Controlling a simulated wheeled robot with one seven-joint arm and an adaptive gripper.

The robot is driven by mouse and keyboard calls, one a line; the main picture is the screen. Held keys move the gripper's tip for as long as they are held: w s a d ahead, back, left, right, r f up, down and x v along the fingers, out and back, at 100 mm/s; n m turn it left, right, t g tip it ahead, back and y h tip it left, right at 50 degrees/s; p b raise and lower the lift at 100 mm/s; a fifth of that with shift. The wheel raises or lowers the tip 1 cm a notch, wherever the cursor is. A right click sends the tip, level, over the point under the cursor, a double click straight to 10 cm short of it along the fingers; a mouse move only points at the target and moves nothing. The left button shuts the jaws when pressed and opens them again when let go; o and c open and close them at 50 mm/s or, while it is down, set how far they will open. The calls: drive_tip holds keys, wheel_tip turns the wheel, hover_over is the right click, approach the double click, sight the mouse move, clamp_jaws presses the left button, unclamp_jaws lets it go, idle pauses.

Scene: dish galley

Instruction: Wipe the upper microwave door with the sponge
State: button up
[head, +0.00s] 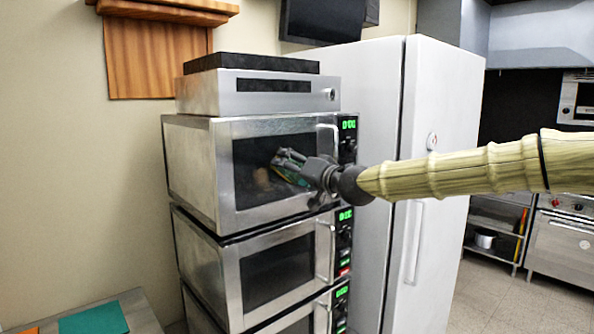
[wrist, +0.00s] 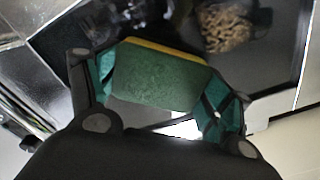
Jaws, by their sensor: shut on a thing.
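The upper microwave (head: 190,160) is at the top of a steel stack, its door (head: 255,200) shut, with a dark glass window and a handle at its right. My gripper (head: 288,160) is in front of the window's right half. It is shut on a green sponge with a yellow layer (wrist: 155,75), gripped between both fingers; part of the sponge also shows in the head view (head: 287,174). A rough brown patch (wrist: 225,27) shows at the window, beyond the sponge; I cannot tell whether the sponge touches the glass.
More microwaves (head: 280,272) are stacked below. A flat steel appliance (head: 255,95) sits on top. A white fridge (head: 440,130) stands right behind the stack. A counter with a green mat (head: 94,320) is at lower left. A stove (head: 560,240) is far right.

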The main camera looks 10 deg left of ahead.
sight(253, 172)
drive_tip(key=shift+s+a+b, duration=0.3)
drive_tip(key=shift+s+a, duration=0.5)
drive_tip(key=shift+s, duration=0.2)
drive_tip(key=shift+s+a+b, duration=0.3)
drive_tip(key=shift+s+a, duration=0.25)
drive_tip(key=shift+s, duration=0.25)
drive_tip(key=shift+s+a+b, duration=0.25)
drive_tip(key=shift+s+a, duration=0.3)
drive_tip(key=shift+s, duration=0.2)
drive_tip(key=shift+s+a+b, duration=0.45)
drive_tip(key=shift+s+a, duration=0.8)
drive_tip(key=shift+s, duration=0.15)
drive_tip(key=shift+s+d, duration=0.1)
drive_tip(key=shift+d, duration=0.05)
drive_tip(key=shift+b+v, duration=0.9)
drive_tip(key=shift+v, duration=1.9)
